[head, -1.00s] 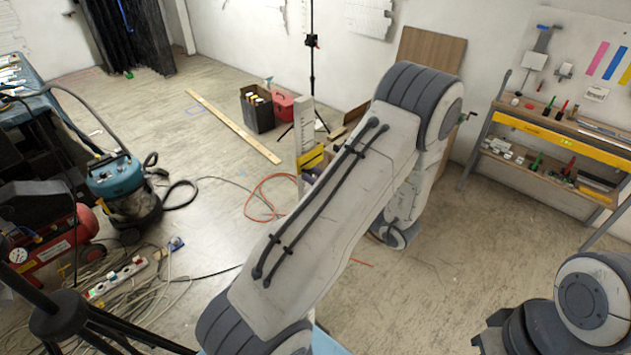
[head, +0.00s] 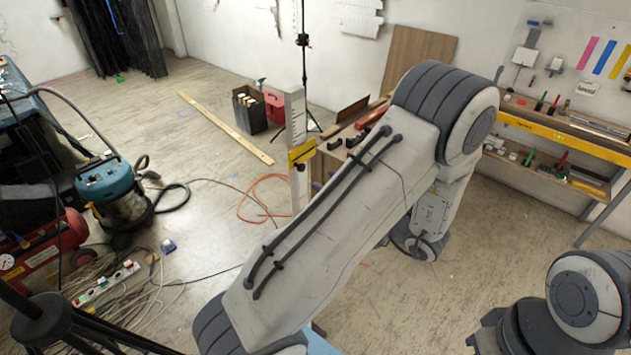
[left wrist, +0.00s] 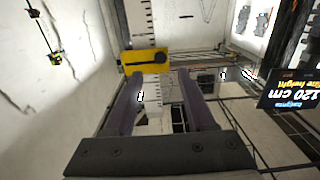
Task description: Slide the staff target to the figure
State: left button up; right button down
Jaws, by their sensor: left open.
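A white graduated staff (head: 294,110) stands upright left of my left arm in the head view. A yellow target (head: 301,153) is mounted on it. In the left wrist view the yellow target (left wrist: 145,60), with a dark bar on it, lies just beyond my fingertips. The staff (left wrist: 152,96) shows between the two dark purple fingers. My left gripper (left wrist: 159,79) is open, with a finger to each side and no visible grip on anything. In the head view its fingertips (head: 319,186) are partly hidden behind my arm, just below and right of the target. My right gripper is out of view.
A black box (head: 249,109) and a red case (head: 275,108) sit behind the staff. A tool bench (head: 565,138) stands right. A vacuum (head: 117,190) and loose cables lie left. The middle floor is mostly clear.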

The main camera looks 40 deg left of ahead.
pick_arm(q)
jog(key=shift+s+d+b, duration=0.15)
jog(key=shift+d+b, duration=0.3)
jog(key=shift+d, duration=1.5)
